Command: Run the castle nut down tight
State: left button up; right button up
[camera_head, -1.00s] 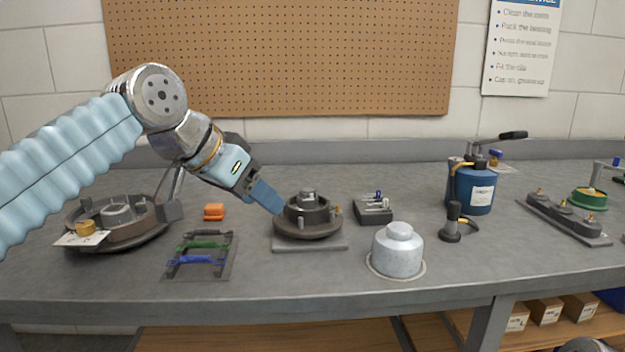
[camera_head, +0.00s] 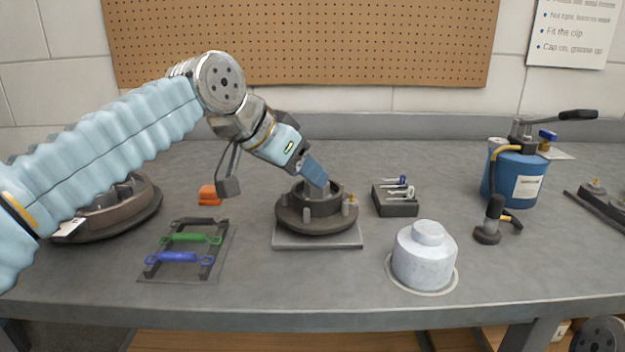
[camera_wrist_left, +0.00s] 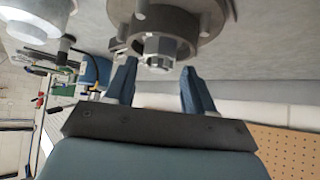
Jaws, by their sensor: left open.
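The dark hub (camera_head: 316,213) stands on a grey base plate on the bench, with several studs around its flange. In the left wrist view the castle nut (camera_wrist_left: 158,50) shows as a light metal piece at the middle of the hub (camera_wrist_left: 187,20). In the head view the nut is hidden behind my left gripper (camera_head: 319,183), whose fingers slant down over the top of the hub. The left wrist view shows the two blue fingers (camera_wrist_left: 158,88) open, spread to either side of the nut, with nothing clearly held. My right gripper is not in view.
A tool block (camera_head: 396,207) stands right of the hub, and a silver cap (camera_head: 424,255) stands at front right. A blue grease pump (camera_head: 517,180) is farther right. A rack with green and blue springs (camera_head: 188,250) and an orange block (camera_head: 209,195) are left. A drum (camera_head: 119,208) is at far left.

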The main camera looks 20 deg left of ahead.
pick_arm(q)
jog(key=shift+x, duration=1.65)
jog(key=shift+c, duration=0.3)
jog(key=c, duration=0.7)
